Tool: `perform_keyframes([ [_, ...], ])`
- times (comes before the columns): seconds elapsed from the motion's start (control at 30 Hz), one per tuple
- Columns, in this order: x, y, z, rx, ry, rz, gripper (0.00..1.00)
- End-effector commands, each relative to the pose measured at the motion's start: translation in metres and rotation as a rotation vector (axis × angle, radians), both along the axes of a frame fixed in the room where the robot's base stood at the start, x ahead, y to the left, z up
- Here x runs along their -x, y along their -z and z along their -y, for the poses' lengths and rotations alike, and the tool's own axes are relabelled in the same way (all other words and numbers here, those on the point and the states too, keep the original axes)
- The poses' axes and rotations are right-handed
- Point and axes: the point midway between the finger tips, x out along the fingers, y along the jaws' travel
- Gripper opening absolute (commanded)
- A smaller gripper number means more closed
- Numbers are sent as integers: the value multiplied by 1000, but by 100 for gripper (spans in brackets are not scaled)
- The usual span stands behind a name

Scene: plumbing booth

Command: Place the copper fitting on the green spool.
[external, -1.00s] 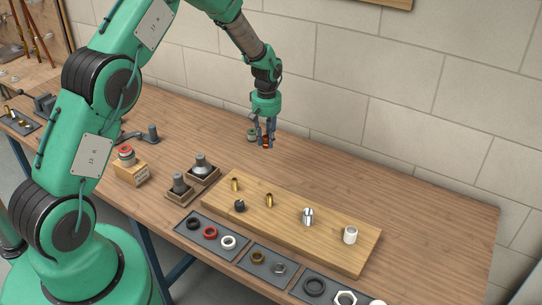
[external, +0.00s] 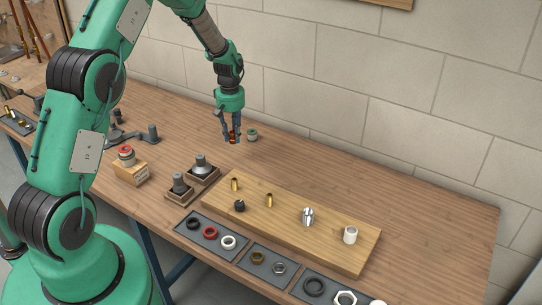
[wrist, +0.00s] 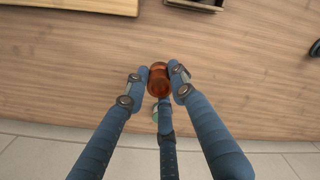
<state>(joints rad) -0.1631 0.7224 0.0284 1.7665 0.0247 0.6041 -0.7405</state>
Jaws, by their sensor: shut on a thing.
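My gripper (external: 232,138) is shut on the copper fitting (wrist: 158,80), a reddish-brown round piece held between its fingers. In the external view only a small reddish part of the fitting (external: 233,134) shows. The gripper is above the back of the workbench. The green spool (external: 252,134) stands on the bench just right of the gripper, near the wall. In the wrist view the spool (wrist: 155,113) is mostly hidden behind a finger and shows as a pale green edge below the fitting. The fitting and the spool are apart in the external view.
A wooden board (external: 320,243) with brass, chrome, black and white pieces lies in front. Two small trays with grey fittings (external: 200,164) stand left of it. A wooden block (external: 130,172) bears a red-topped piece. The bench (external: 420,205) is clear at right.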

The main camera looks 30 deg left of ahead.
Motion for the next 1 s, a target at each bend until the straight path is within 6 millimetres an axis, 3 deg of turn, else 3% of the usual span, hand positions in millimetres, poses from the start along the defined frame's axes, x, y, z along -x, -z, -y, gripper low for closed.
perform_keyframes([
  [0.27,-20,2,-3,0,0,1,1],
  [1.0,-114,12,-18,0,0,0,1],
])
